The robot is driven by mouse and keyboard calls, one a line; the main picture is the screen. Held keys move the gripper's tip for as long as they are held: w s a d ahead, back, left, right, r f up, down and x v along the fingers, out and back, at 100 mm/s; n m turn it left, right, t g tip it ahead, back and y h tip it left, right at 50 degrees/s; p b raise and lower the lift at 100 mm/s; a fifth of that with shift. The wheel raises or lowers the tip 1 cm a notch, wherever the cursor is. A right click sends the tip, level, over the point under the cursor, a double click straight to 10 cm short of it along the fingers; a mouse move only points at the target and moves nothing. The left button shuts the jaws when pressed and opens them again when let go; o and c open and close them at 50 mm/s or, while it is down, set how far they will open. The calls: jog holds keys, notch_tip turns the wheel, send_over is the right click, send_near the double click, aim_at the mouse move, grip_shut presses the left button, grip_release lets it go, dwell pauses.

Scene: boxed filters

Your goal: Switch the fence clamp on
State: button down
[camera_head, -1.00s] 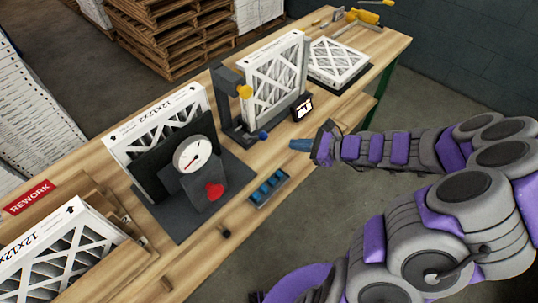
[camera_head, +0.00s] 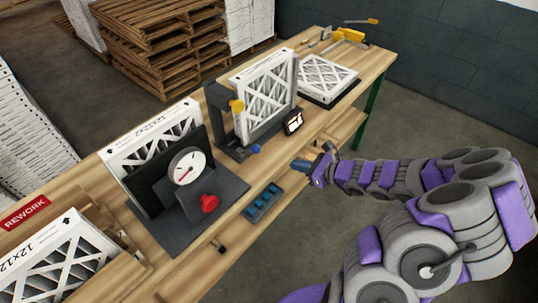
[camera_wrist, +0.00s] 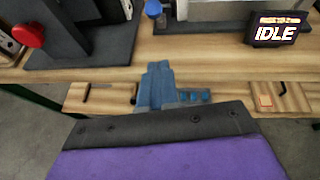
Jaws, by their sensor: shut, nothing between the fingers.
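A dark fixture (camera_head: 222,125) with a yellow knob (camera_head: 236,106) and a blue knob (camera_head: 255,149) stands beside an upright white filter (camera_head: 265,95). No label marks which part is the fence clamp. A small dark panel with several blue switches (camera_head: 263,202) sits at the bench's front edge; the switches also show in the wrist view (camera_wrist: 195,95), partly hidden by my gripper. Their on or off positions cannot be read. My blue gripper (camera_head: 316,168) is shut and empty, in front of the bench edge and right of the panel. It also shows in the wrist view (camera_wrist: 157,85).
A small display (camera_wrist: 276,28) reads IDLE. A gauge (camera_head: 187,167) and red knob (camera_head: 209,203) stand on a dark plate at left. Boxed filters and a REWORK sign (camera_head: 25,213) are further left. A flat filter (camera_head: 325,77) lies at the far end.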

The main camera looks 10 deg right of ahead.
jog(key=a+r+b+x, duration=0.1)
jog(key=r+b+x, duration=0.1)
jog(key=x, duration=0.9)
jog(key=shift+w+r+b, duration=0.2)
jog(key=shift+w+b, duration=0.1)
jog(key=shift+w, duration=0.05)
